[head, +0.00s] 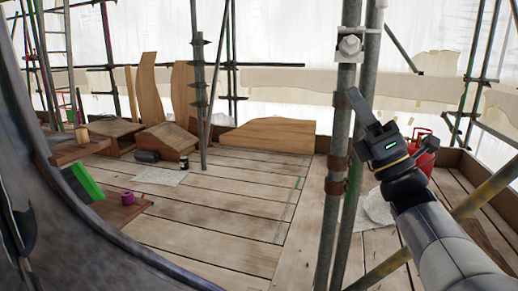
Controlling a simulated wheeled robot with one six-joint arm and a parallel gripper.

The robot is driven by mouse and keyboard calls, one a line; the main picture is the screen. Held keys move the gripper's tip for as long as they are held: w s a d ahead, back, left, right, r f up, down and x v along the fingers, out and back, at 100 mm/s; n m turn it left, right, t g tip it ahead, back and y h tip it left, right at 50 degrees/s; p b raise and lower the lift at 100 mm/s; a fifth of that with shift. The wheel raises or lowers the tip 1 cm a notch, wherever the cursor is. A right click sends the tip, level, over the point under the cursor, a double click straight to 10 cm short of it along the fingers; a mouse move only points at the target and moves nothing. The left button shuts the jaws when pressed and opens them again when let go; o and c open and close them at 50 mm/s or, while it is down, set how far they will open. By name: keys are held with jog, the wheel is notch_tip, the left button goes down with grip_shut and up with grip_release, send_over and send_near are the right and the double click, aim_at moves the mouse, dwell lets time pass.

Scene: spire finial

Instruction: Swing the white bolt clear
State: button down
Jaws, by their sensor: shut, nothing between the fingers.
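A white bolt (349,46) with a nut-like head sits on a clamp high on the upright scaffold pole (343,120), near the top right of the head view. My gripper (354,94) is shut and empty. It is below the bolt and apart from it in the picture, with its fingertips pointing up and left, overlapping the poles. How far it is from the pole in depth I cannot tell. The bolt's far side is hidden.
A second upright pole stands close beside the first, with rusty couplers (336,175) lower down. A yellowish diagonal tube (488,190) crosses at right, near my arm. A red gas cylinder (424,155) stands behind my gripper. Plank decking (220,215) at left-centre is mostly clear.

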aim_at(350, 49)
notch_tip(350, 49, up, 6)
jog(key=w+p, duration=0.2)
jog(key=p, duration=0.1)
jog(key=shift+w+a+f, duration=0.2)
jog(key=shift+w+a, duration=0.2)
